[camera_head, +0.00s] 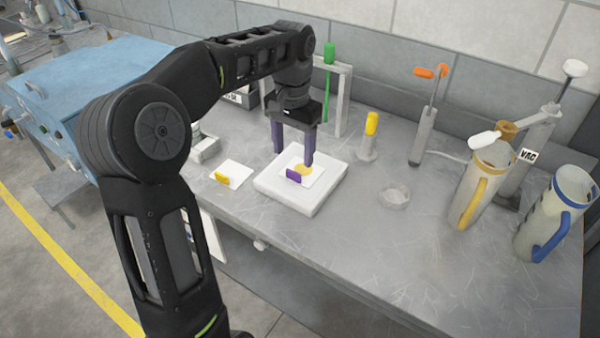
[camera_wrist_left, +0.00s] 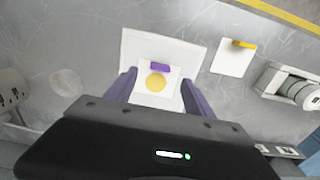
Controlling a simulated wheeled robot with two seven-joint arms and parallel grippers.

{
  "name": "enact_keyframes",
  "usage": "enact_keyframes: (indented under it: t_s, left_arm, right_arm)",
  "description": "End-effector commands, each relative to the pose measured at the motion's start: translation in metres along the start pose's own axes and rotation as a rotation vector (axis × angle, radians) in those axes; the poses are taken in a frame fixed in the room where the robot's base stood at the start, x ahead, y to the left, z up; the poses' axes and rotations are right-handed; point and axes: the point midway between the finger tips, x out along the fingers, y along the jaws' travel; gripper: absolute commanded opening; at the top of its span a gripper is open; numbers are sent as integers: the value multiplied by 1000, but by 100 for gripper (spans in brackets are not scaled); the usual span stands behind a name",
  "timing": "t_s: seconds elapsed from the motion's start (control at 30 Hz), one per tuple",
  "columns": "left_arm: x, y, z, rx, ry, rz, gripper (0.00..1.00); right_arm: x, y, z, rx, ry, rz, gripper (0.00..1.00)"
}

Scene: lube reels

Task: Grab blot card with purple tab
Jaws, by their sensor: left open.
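The blot card with the purple tab (camera_head: 294,175) lies on a thick white square pad (camera_head: 283,207) on the metal bench in the head view. It has a round yellow blot, and the purple tab stands at its front edge. In the left wrist view the purple tab (camera_wrist_left: 160,67) and the yellow blot sit between the fingers. My left gripper (camera_head: 293,152) is open above the card, with purple fingers on either side; it also shows in the left wrist view (camera_wrist_left: 160,88). Whether a finger touches the card or pad I cannot tell. My right gripper is not in view.
A second white card with a yellow tab (camera_head: 222,177) lies left of the pad. Right of the pad are a yellow-topped holder (camera_head: 369,136), a clear dish (camera_head: 394,197), a yellow-handled jug (camera_head: 482,188) and a blue-handled jug (camera_head: 556,213). A green-handled tool (camera_head: 329,55) hangs on a stand behind.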

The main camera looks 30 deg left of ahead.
Motion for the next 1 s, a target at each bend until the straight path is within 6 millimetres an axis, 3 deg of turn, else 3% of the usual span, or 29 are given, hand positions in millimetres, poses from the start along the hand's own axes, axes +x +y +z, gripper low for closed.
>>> enact_keyframes:
  t_s: [0.07,0.43,0.8,1.0]
  left_arm:
    - [8,0,1,0,-2,0,62]
    - [12,0,0,-1,-1,1,62]
    - [57,0,-1,0,-3,1,62]
    - [61,0,-1,-1,0,1,62]
  right_arm:
    - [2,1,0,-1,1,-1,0]
    - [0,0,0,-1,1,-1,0]
    - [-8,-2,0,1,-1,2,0]
    - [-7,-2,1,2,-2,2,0]
